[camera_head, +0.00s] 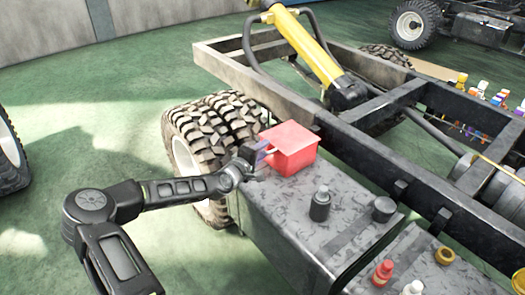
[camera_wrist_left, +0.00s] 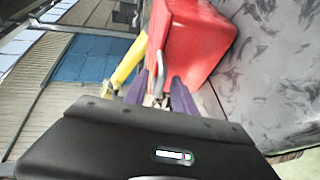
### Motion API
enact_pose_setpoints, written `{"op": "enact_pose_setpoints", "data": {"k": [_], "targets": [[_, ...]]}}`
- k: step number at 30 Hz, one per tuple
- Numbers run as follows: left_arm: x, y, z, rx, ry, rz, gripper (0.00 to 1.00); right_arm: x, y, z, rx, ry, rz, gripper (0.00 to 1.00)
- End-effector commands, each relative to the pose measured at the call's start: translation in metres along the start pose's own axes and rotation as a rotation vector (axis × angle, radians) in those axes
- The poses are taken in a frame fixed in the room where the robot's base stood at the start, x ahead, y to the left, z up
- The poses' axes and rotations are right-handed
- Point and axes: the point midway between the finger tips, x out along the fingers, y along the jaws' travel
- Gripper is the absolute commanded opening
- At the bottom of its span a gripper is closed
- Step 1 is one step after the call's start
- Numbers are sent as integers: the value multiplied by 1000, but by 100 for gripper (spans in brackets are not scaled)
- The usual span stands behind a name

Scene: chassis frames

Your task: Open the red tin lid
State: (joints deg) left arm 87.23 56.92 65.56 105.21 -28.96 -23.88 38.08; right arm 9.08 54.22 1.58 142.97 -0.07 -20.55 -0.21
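The red tin (camera_head: 290,148) sits on the far end of the grey camouflage-patterned box beside the chassis rail, its lid looking closed. In the left wrist view the red tin (camera_wrist_left: 192,42) fills the upper middle. My left gripper (camera_head: 262,151) is at the tin's left side, level with a pale handle on it. In the wrist view my left gripper (camera_wrist_left: 160,82) has its two purple fingers apart, with the small metal handle (camera_wrist_left: 158,88) between them. Whether the fingers touch it I cannot tell. My right gripper is not in view.
A dark bottle (camera_head: 320,204) and a black cap (camera_head: 384,209) stand on the grey box (camera_head: 290,222). A red bottle (camera_head: 382,273) and a white one are nearer. Large tyres (camera_head: 213,125) lie behind my left arm. The chassis rail (camera_head: 400,180) borders the tin's right.

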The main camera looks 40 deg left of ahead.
Motion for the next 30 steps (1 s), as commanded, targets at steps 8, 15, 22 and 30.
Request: {"op": "enact_pose_setpoints", "data": {"k": [8,15,22,30], "targets": [[0,0,0,0,0,0,22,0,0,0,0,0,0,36],[0,0,0,-1,0,-1,2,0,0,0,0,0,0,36],[0,0,0,-1,1,-1,0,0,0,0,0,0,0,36],[0,0,-1,-1,2,0,0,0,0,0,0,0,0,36]]}}
